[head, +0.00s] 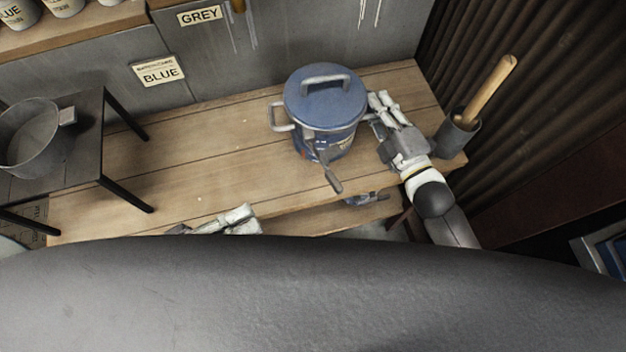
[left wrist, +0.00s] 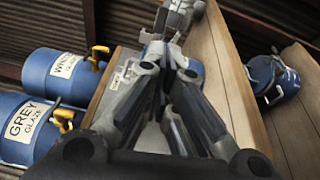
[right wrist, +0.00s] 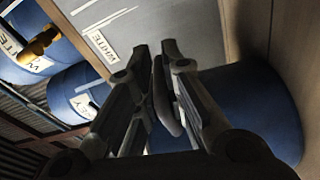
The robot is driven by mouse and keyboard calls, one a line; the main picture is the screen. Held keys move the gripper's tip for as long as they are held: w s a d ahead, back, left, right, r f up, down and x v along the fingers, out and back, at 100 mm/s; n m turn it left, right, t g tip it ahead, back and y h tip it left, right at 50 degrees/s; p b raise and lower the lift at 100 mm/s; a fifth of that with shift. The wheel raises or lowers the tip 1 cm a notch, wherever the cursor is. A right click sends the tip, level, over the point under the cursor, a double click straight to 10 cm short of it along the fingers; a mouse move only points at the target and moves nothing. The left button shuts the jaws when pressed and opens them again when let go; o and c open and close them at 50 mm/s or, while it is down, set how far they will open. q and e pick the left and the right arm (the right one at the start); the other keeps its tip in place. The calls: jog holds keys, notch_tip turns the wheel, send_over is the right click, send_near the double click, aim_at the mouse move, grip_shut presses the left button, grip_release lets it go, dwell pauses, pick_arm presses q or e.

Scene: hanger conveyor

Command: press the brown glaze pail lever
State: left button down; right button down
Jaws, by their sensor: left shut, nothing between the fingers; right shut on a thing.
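A blue lidded pail (head: 327,98) stands on the wooden bench in the head view. It has a grey lid handle and a side handle on the left. Its lever (head: 331,178) sticks out at the front, low down. Its label is too small to read. My right gripper (head: 382,103) is at the pail's right side, shut on a grey handle (right wrist: 166,100) beside the blue pail wall. My left gripper (head: 240,215) is at the bench's front edge, left of the lever and apart from it. It is shut and empty; its fingers also show in the left wrist view (left wrist: 178,15).
A dark side table (head: 85,130) with a grey bucket (head: 32,135) stands at the left. A grey pot with a wooden-handled tool (head: 490,88) stands right of my right gripper. The bench (head: 190,160) is clear left of the pail. Blue drums (left wrist: 25,125) with yellow taps show in the left wrist view.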

aim_at(326, 178)
pick_arm(q)
jog(key=shift+s+a+r+y, duration=0.2)
jog(key=shift+s+r+y, duration=0.1)
jog(key=shift+s, duration=0.15)
jog(key=shift+w, duration=0.1)
jog(key=x, duration=1.3)
jog(key=shift+w+d, duration=0.2)
jog(key=shift+d, duration=0.15)
